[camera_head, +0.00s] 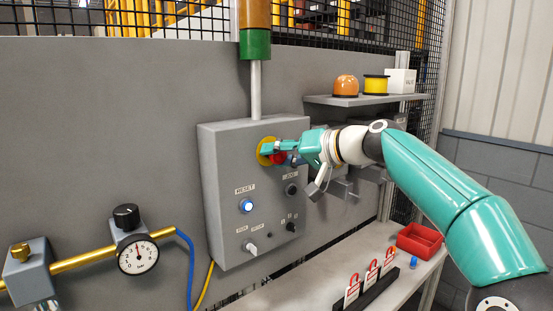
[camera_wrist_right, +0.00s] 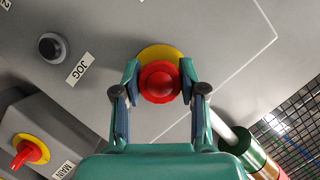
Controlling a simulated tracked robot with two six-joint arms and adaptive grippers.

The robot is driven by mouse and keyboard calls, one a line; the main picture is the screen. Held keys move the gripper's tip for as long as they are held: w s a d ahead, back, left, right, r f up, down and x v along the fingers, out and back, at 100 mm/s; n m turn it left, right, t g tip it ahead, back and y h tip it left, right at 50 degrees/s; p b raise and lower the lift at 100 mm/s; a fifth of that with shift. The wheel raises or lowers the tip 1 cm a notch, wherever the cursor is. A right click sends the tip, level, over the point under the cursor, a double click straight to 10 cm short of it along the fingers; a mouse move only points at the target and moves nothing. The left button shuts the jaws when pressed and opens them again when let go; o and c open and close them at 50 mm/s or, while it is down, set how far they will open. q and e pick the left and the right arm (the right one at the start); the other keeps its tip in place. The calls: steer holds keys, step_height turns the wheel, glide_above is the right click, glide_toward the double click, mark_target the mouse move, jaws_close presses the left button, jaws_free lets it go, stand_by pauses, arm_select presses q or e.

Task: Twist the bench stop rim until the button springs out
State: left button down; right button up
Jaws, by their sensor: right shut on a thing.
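The bench stop is a red mushroom button (camera_wrist_right: 160,82) on a yellow round plate (camera_head: 263,150), high on the front of a grey control box (camera_head: 225,165). My right gripper (camera_head: 275,150) reaches in from the right at the button. In the right wrist view its two fingers (camera_wrist_right: 160,84) stand on either side of the red rim and are shut on it. The fingers cover part of the button in the head view. I cannot tell from these frames whether the button is in or out. My left gripper is not in view.
Below the stop are a lit blue-white RESET button (camera_head: 246,205), a black JOG button (camera_head: 291,189) and a selector switch (camera_head: 250,247). A pressure gauge (camera_head: 138,256) is at the left. A shelf (camera_head: 365,99) and a bench with a red bin (camera_head: 419,240) are at the right.

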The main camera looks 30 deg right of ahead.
steer(key=shift+f+m, duration=0.1)
steer(key=shift+m, duration=0.2)
steer(key=o, duration=1.2)
steer(key=shift+c, duration=0.2)
steer(key=shift+d, duration=0.1)
steer(key=v, duration=1.2)
steer(key=shift+d, duration=0.1)
